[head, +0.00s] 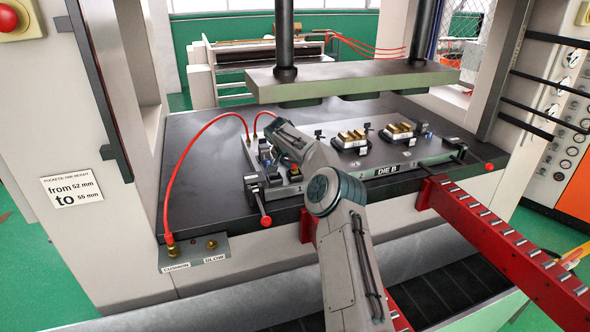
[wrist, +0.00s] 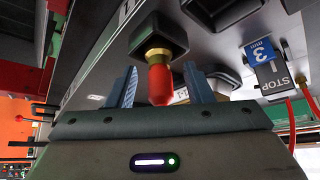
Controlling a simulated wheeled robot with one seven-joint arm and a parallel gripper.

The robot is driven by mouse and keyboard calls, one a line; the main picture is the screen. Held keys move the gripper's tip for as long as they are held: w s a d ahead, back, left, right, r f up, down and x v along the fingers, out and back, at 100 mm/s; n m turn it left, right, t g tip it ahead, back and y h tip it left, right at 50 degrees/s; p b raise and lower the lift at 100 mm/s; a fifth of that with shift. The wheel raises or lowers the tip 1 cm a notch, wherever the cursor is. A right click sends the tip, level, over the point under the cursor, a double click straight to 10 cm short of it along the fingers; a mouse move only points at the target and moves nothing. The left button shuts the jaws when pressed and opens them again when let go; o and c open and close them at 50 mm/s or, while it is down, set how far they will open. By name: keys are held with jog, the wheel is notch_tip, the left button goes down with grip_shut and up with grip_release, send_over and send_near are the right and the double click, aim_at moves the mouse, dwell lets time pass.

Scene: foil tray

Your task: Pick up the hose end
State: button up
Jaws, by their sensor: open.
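A red rounded end with a brass collar (wrist: 159,82), apparently the hose end, shows in the wrist view. It lies between the two blue-grey fingers of my gripper (wrist: 159,72), with a visible gap on each side. My gripper is open and holds nothing. In the head view my arm reaches over the left part of the die plate, and my own wrist hides most of the fingers. A red hose (head: 184,167) arches from the brass CUSHION fitting (head: 170,250) to the die's left side. A second short red hose (head: 261,118) passes behind my arm.
The BLOW port (head: 212,244) beside CUSHION has no hose on it. The die plate, labelled DIE B (head: 388,171), carries brass-topped blocks (head: 351,138). The green upper plate (head: 350,79) hangs above. Red roller rails (head: 515,250) stick out at the front right. A STOP block (wrist: 268,75) is near my gripper.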

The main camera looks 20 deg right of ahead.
grip_shut()
jog(key=shift+r, duration=0.2)
